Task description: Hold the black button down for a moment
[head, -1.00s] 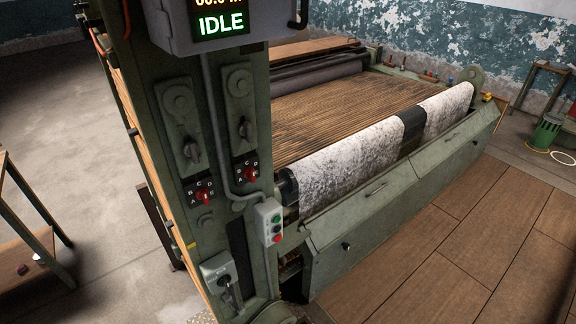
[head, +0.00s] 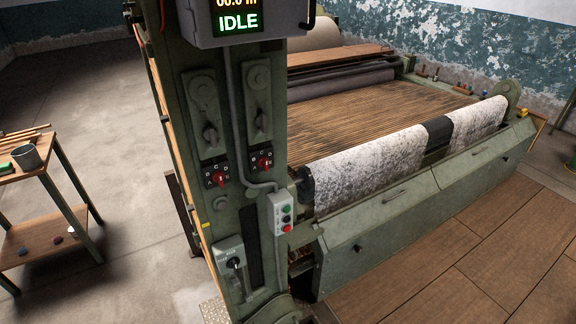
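A small light-grey button box (head: 274,214) is fixed to the right side of the green machine column (head: 218,120). Neither of my grippers is in view.
A display (head: 238,18) on the column reads IDLE. Red selector knobs (head: 218,178) and a grey switch box (head: 232,262) sit on the column. A roller with mottled cloth (head: 350,177) lies right. A cart (head: 25,170) stands left; open floor lies between.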

